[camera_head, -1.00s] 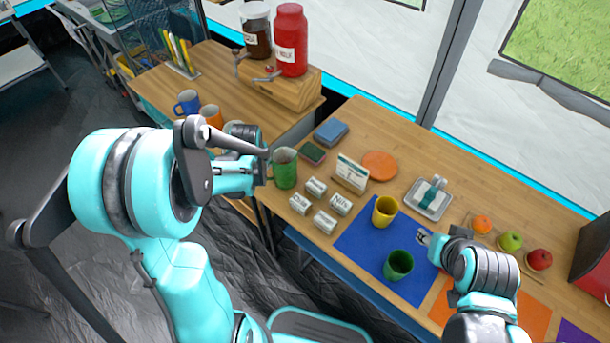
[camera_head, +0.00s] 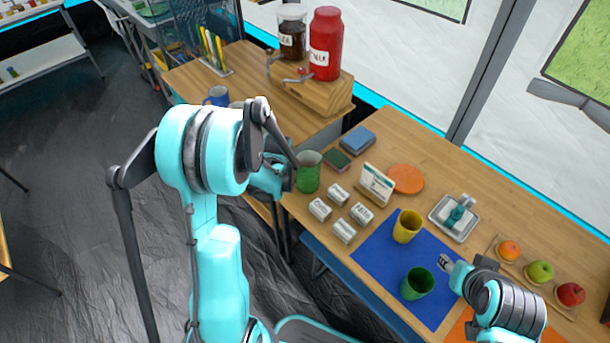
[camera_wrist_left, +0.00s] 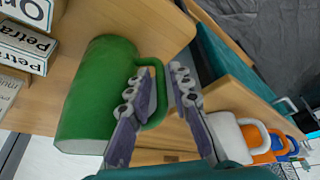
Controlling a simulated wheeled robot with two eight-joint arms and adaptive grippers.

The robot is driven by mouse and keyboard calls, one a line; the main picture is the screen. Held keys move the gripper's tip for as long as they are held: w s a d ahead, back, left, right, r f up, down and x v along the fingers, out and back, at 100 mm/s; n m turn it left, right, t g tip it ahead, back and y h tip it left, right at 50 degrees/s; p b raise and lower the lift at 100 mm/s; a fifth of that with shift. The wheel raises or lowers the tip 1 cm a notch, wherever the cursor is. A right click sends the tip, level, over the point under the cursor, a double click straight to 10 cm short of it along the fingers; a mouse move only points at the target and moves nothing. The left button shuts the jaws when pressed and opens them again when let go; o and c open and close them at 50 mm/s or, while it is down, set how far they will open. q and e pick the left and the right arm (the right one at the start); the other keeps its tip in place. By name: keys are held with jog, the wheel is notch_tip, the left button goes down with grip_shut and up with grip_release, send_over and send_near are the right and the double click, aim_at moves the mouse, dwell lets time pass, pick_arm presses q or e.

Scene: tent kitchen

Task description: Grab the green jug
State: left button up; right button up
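The green jug (camera_head: 308,172) stands upright near the left end of the table. My left gripper (camera_head: 288,177) is at its left side, partly hidden by my arm. In the left wrist view the green jug (camera_wrist_left: 95,100) fills the left part, its handle towards my left gripper (camera_wrist_left: 168,85). The two fingers are apart, with the handle's outer bar between them or just ahead; whether they touch it I cannot tell. My right gripper (camera_head: 445,264) is beside a second green cup (camera_head: 417,284) on the blue mat (camera_head: 372,248); its fingers are too small to read.
White labelled boxes (camera_head: 342,231) and a small sign (camera_head: 376,184) stand right of the jug. A yellow cup (camera_head: 406,227) stands on the mat. Mugs (camera_wrist_left: 258,145) stand on the adjoining counter.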

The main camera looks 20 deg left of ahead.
pick_arm(q)
grip_shut()
jog(key=shift+r, duration=0.2)
jog(key=shift+r+p, duration=0.6)
jog(key=shift+r, duration=0.3)
notch_tip(320, 180, up, 2)
jog(key=r+p, duration=0.1)
jog(key=p, duration=0.4)
send_near(308, 172)
jog(key=shift+w+d+f, duration=0.3)
jog(key=shift+d+f, duration=0.15)
jog(key=shift+d, duration=0.15)
jog(key=shift+w+d+f, duration=0.35)
jog(key=shift+d+f, duration=0.1)
jog(key=shift+d, duration=0.15)
